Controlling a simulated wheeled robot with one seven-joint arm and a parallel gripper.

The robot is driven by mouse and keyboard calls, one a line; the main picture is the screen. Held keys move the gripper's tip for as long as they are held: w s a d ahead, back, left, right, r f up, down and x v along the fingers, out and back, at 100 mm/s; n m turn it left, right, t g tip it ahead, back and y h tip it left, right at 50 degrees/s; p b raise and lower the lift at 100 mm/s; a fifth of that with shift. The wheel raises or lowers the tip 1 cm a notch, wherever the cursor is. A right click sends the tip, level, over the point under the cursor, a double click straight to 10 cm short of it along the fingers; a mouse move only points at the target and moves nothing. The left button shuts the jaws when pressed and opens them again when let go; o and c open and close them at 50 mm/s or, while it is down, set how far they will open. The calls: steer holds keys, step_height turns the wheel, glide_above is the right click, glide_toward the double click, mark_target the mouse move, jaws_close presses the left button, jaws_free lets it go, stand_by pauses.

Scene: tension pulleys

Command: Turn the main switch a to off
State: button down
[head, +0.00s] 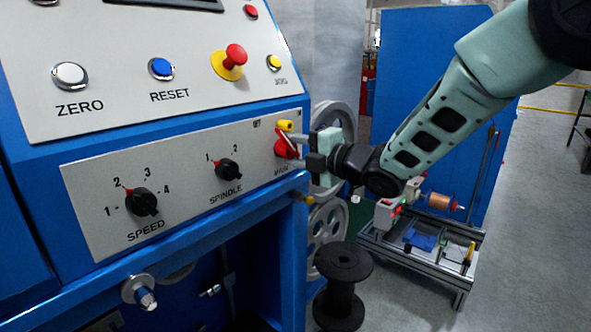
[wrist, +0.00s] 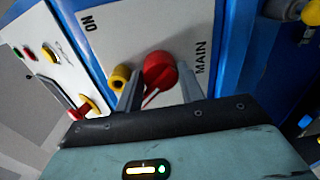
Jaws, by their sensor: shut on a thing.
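The main switch is a red rotary knob (head: 284,147) at the right end of the lower grey panel, with a MAIN label below it. In the wrist view, the red knob (wrist: 160,70) sits between my two fingers and has a white mark on its lower part. A yellow cylindrical part (head: 285,125) is just above the knob; it also shows in the wrist view (wrist: 119,77), close beside the left finger. My gripper (head: 291,149) comes in from the right and is shut on the red knob. The exact finger contact is partly hidden.
The panel (head: 100,182) also carries the SPEED knob (head: 142,202) and SPINDLE knob (head: 229,170). A red mushroom button (head: 235,55) is on the upper panel. Spoked wheels (head: 327,230) and a black spool (head: 343,275) stand below my gripper. Floor at right is open.

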steer(key=shift+f+n+b, duration=0.2)
steer(key=shift+n+b, duration=0.4)
steer(key=shift+b, duration=0.2)
steer(key=shift+n, duration=0.3)
steer(key=c, duration=0.9)
jaws_free()
steer(key=shift+s+a, duration=0.1)
steer(key=shift+r, duration=0.15)
steer(key=shift+d, duration=0.2)
